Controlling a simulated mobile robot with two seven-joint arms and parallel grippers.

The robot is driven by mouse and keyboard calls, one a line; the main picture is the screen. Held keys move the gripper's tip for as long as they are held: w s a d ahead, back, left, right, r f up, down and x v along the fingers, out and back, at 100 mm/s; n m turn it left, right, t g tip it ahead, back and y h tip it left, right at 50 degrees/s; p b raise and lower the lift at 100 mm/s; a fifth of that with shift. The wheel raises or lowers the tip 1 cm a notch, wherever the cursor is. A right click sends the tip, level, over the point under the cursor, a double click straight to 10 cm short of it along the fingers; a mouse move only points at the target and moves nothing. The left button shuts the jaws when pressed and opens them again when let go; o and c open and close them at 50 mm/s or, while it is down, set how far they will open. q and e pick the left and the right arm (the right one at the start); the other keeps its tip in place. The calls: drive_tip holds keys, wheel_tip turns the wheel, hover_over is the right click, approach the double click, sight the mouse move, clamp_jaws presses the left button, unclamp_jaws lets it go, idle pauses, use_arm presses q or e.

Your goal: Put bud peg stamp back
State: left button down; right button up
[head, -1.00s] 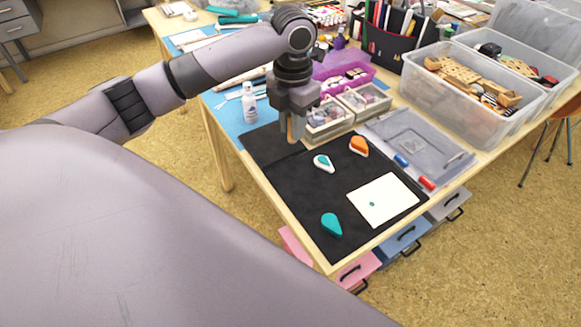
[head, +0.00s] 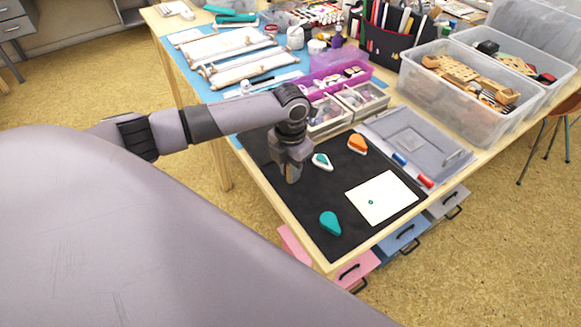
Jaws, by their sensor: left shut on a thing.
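My left gripper (head: 292,172) is shut on a small wooden peg stamp, mostly hidden by the fingers, low over the left part of the black mat (head: 300,205). I cannot tell whether the peg touches the mat. A white-edged teal inkpad (head: 322,161) lies just right of the gripper. An orange inkpad (head: 357,144) is behind it, and a teal drop-shaped inkpad (head: 330,222) is near the front edge. A white paper card (head: 385,205) with a small teal mark lies on the mat at right. My right gripper is out of view.
Compartment boxes (head: 360,100) stand behind the mat, with a purple tray (head: 335,82) beyond them. A grey clear folder (head: 412,142) with blue and red markers lies at right. Large clear bins (head: 470,100) stand at back right. The mat is bare between the inkpads and card.

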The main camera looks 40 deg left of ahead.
use_arm(q)
drive_tip(key=c, duration=1)
unclamp_jaws()
drive_tip(key=shift+f, duration=0.1)
wheel_tip(320, 180, up, 12)
drive_tip(key=shift+r, duration=0.2)
